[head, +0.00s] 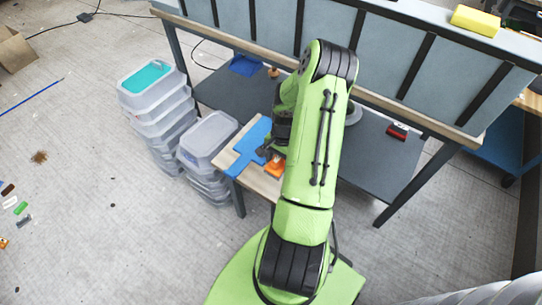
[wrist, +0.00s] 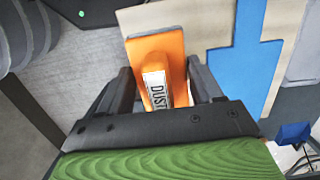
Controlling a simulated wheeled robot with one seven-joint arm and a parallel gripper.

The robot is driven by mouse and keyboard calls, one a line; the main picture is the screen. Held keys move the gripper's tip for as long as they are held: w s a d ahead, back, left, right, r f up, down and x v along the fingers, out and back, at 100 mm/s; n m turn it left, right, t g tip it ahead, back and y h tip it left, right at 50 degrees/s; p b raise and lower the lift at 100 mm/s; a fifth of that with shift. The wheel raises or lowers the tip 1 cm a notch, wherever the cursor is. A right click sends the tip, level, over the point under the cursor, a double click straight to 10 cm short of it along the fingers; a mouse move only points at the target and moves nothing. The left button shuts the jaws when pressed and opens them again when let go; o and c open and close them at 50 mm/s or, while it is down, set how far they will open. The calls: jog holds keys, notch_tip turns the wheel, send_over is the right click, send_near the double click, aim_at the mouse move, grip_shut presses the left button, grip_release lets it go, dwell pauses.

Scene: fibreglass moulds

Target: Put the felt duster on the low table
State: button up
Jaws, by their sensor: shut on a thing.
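The felt duster (wrist: 158,62) is an orange block with a white label reading "DUST" in the wrist view. My gripper (wrist: 162,85) is shut on it, one dark finger on each side. In the head view the orange duster (head: 275,167) shows beside my gripper (head: 272,155), partly hidden by my green arm. It is over the pale wooden front part of the low table (head: 262,186). Whether it touches the surface I cannot tell. The table's grey top (head: 376,168) extends behind and to the right.
A blue flat piece (head: 250,142) lies on the wooden part, left of the duster. Stacked clear bins (head: 160,110) stand left of the table. A red-and-black block (head: 397,131) lies on the grey top. Upright grey panels (head: 395,65) rise behind. A yellow block (head: 475,20) sits on their top.

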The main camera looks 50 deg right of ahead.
notch_tip(320, 180, down, 10)
jog(key=b, duration=0.2)
jog(key=shift+b, duration=0.4)
jog(key=o, duration=1.2)
jog(key=r+p, duration=0.1)
jog(key=r, duration=0.3)
jog(key=d+r+p, duration=0.1)
jog(key=r, duration=0.3)
jog(key=r+p, duration=0.1)
jog(key=r, duration=0.3)
jog(key=shift+d+r, duration=0.15)
jog(key=shift+d, duration=0.05)
